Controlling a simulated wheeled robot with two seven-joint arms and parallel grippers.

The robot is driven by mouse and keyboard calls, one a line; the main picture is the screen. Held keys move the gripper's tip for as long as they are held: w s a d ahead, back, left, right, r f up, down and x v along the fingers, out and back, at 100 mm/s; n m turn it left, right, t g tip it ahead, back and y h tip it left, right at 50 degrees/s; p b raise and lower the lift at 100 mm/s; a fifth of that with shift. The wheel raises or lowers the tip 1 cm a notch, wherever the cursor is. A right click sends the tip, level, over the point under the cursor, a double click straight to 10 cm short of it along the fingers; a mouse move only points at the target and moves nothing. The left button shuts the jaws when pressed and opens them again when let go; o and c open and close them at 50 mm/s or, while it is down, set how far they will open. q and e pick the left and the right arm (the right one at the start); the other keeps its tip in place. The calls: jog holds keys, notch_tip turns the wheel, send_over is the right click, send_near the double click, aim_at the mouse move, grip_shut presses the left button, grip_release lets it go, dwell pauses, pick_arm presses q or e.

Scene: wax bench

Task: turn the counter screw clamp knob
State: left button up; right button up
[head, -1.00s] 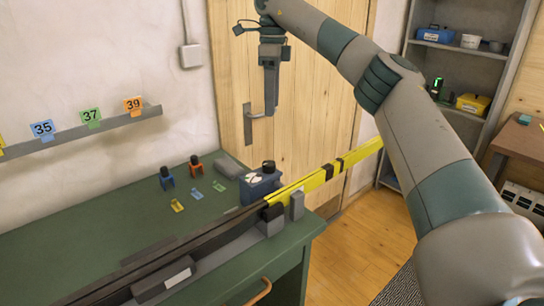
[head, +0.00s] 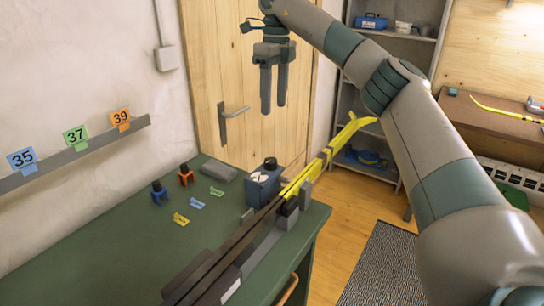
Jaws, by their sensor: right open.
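My right gripper (head: 273,108) hangs in the air in front of the wooden door, fingers down, apart and empty. The bench holds a dark blue block (head: 263,190) with a pale dial and a black round knob (head: 270,163) on top. A small blue piece (head: 159,195) and an orange piece (head: 185,177) with dark tops stand at the back left of the bench. I cannot tell for certain which of these is the screw clamp. The gripper appears above and apart from them all. My left gripper is not in view.
Dark skis with yellow tips (head: 325,158) lie along grey supports on the green bench (head: 95,245), tips past its end. A grey block (head: 219,174) and small coloured tags (head: 181,219) lie near the wall. The door handle (head: 236,110) is behind the gripper. Shelves (head: 345,120) stand beyond.

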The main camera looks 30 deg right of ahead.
jog(key=p, duration=0.4)
send_near(272, 160)
jog(key=f, duration=0.8)
jog(key=shift+s+a+f, duration=0.1)
jog(key=shift+a+f, duration=0.15)
jog(key=shift+f, duration=0.1)
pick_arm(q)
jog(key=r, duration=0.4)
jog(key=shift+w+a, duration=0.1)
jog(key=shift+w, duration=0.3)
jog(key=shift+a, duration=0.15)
pick_arm(e)
jog(key=c, duration=1)
